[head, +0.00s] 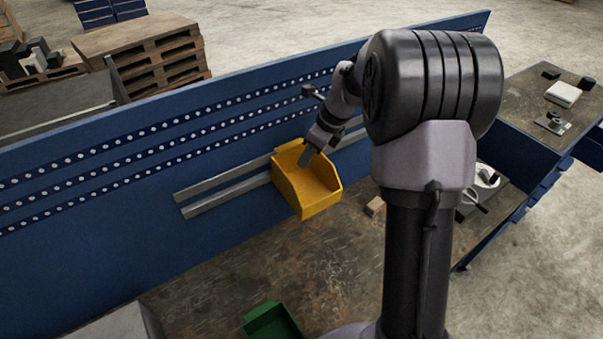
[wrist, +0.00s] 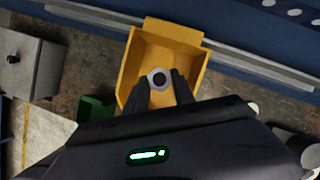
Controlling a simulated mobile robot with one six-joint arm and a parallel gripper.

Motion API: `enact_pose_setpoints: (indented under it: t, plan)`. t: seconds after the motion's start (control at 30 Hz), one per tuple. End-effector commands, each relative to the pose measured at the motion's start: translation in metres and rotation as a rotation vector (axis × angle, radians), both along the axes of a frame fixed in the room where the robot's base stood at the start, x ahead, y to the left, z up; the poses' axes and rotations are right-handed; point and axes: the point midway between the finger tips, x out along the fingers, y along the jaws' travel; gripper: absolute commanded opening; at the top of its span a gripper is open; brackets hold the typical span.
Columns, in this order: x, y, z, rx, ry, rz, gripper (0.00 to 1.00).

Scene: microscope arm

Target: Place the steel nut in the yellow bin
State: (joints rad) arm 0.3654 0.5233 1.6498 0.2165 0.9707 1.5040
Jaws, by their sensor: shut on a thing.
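The steel nut (wrist: 158,78) is a grey ring with a dark hole, held between the fingertips of my gripper (wrist: 160,88) in the wrist view. The yellow bin (wrist: 176,52) lies behind the nut in that view, its open inside around the nut and fingers. In the head view the yellow bin (head: 316,197) hangs at the rails of the blue panel. My gripper (head: 307,156) is over the bin's opening there, shut on the nut. The nut itself cannot be made out in the head view. I cannot tell its exact height above the bin floor.
A blue perforated panel (head: 100,240) with grey rails (head: 205,193) stands behind the bin. A green bin (head: 272,322) is at the front on the worn bench (head: 225,285). A small wooden block (head: 375,206) lies right of the yellow bin.

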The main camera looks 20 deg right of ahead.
Motion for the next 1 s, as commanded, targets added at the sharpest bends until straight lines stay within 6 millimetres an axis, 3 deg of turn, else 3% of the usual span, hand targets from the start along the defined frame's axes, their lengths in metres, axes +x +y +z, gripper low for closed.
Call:
enact_pose_setpoints:
  t: [0.13, 0.43, 0.77, 0.8, 1.0]
  plan:
    - [-0.001, 0.000, -0.040, 0.003, 0.006, -0.002, 0.00]
    - [-0.001, 0.001, -0.090, 0.002, 0.006, 0.001, 0.00]
    - [-0.001, 0.000, -0.098, 0.000, 0.003, 0.002, 0.00]
    - [-0.001, 0.000, -0.097, 0.000, 0.003, 0.002, 0.38]
    - [-0.001, 0.000, -0.097, 0.000, 0.003, 0.002, 0.39]
